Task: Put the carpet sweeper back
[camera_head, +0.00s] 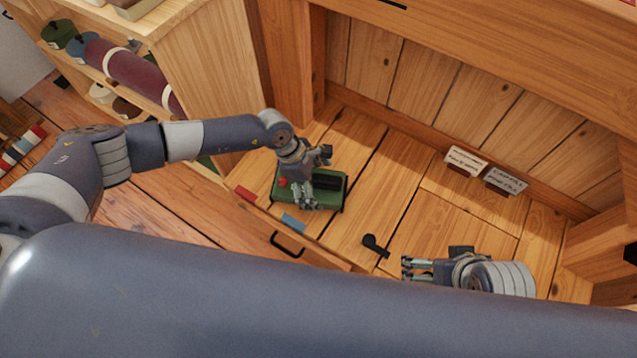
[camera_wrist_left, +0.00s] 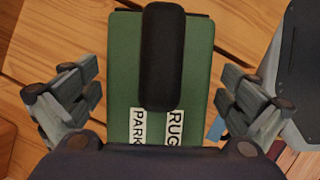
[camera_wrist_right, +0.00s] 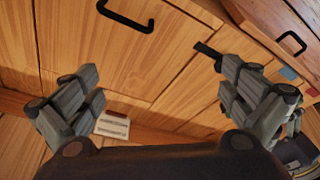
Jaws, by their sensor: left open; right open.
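The carpet sweeper appears to be the green box (camera_head: 329,198) with a black grip on top, standing on the plank surface. In the left wrist view its green body (camera_wrist_left: 124,62) carries labels reading PARK and RUG, and the black grip (camera_wrist_left: 162,60) runs along its middle. My left gripper (camera_head: 313,177) is open just above it, with a finger on each side of the green body and no visible contact. It hides part of the sweeper in the head view.
Two label cards (camera_head: 466,161) (camera_head: 506,180) stand at the back wall. A small black handle (camera_head: 375,246) lies on the planks between my grippers. A black drawer pull (camera_head: 287,246) is on the front. A wooden shelf with rolled textiles (camera_head: 130,72) stands left. Planks before the cards are clear.

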